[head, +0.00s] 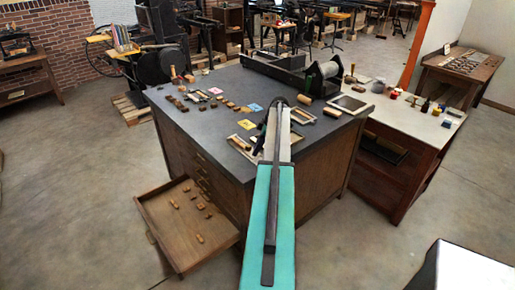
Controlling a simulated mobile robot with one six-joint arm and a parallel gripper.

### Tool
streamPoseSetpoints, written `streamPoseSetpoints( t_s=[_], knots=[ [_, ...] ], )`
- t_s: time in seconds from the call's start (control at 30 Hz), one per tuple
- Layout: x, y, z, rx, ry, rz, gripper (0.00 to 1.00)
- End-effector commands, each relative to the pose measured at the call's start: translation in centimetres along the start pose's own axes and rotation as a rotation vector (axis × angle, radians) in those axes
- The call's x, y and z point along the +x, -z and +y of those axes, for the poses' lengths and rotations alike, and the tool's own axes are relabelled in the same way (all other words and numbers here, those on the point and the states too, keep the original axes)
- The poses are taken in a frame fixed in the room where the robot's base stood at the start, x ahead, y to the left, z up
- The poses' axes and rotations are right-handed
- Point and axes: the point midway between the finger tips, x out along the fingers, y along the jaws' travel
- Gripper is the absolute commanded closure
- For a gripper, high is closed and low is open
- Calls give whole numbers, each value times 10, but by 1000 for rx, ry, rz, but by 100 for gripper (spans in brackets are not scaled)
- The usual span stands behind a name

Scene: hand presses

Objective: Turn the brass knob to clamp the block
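My arm reaches from the bottom edge over the dark-topped cabinet (215,134). My gripper (281,102) is small and dark at the far end of the arm, over the right half of the cabinet top. Its fingers are too small and too covered by the arm to tell open from shut. A shallow wooden frame with pieces in it (239,143) lies left of the arm, and another frame (301,117) lies right of it. I cannot make out the brass knob, nor tell which small block belongs to it; the arm hides part of this area.
Small wooden blocks (180,104) and coloured cards (215,91) lie on the cabinet top. A roller press (320,78) stands at its back. An open drawer (160,233) juts out at lower left. A side table (418,121) adjoins at right. Floor is clear at left.

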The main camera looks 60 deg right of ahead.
Motion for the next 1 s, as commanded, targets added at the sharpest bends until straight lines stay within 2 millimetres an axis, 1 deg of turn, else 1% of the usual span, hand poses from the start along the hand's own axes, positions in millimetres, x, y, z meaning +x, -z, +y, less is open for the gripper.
streamPoseSetpoints(
  t_s=[0.03,0.1,0.13,0.2,0.57,0.77,1.0],
  knots=[
    [0,0,0,0,0,0,84],
    [0,0,0,0,0,0,96],
    [0,0,0,0,0,0,100],
    [-1,-2,4,1,0,0,100],
    [2,1,-2,43,-18,1,100],
    [4,1,-4,131,-56,2,100],
    [4,1,-6,296,-125,1,100]
  ],
)
